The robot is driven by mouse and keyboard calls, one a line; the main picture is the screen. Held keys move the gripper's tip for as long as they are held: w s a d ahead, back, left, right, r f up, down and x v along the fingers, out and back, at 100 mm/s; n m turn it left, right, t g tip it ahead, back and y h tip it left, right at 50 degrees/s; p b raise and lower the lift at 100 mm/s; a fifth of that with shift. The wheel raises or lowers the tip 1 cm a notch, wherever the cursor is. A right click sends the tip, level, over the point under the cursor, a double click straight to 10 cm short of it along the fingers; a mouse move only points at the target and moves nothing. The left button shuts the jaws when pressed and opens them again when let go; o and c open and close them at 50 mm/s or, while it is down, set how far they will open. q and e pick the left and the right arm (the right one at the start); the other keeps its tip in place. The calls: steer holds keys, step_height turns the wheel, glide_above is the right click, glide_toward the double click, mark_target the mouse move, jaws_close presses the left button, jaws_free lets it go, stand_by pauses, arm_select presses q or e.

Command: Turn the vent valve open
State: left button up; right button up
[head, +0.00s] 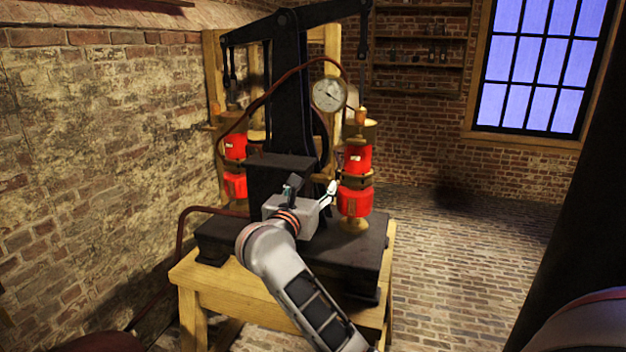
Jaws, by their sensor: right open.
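My right gripper (311,188) is open, its fingers spread and empty, in front of the black pump column above the pump's base. A black pump (288,80) with a rocking beam, a round white gauge (329,94) and dark red hoses stands on a dark base plate (352,248). A red cylinder with brass fittings (356,200) is just right of the gripper; whether they touch I cannot tell. I cannot pick out the vent valve for certain; the gripper and wrist hide part of the pump's lower front. My left gripper is not in view.
A wooden stand (215,299) carries the base plate. A second red cylinder (235,146) stands left of the column. A brick wall (90,140) runs close along the left. The brick floor (455,270) to the right is clear. Shelves (420,68) and a window are at the back.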

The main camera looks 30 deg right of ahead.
mark_target(320, 179)
steer(key=x, duration=0.5)
steer(key=shift+d+p, duration=0.1)
steer(key=shift+p, duration=0.3)
steer(key=c, duration=1.1)
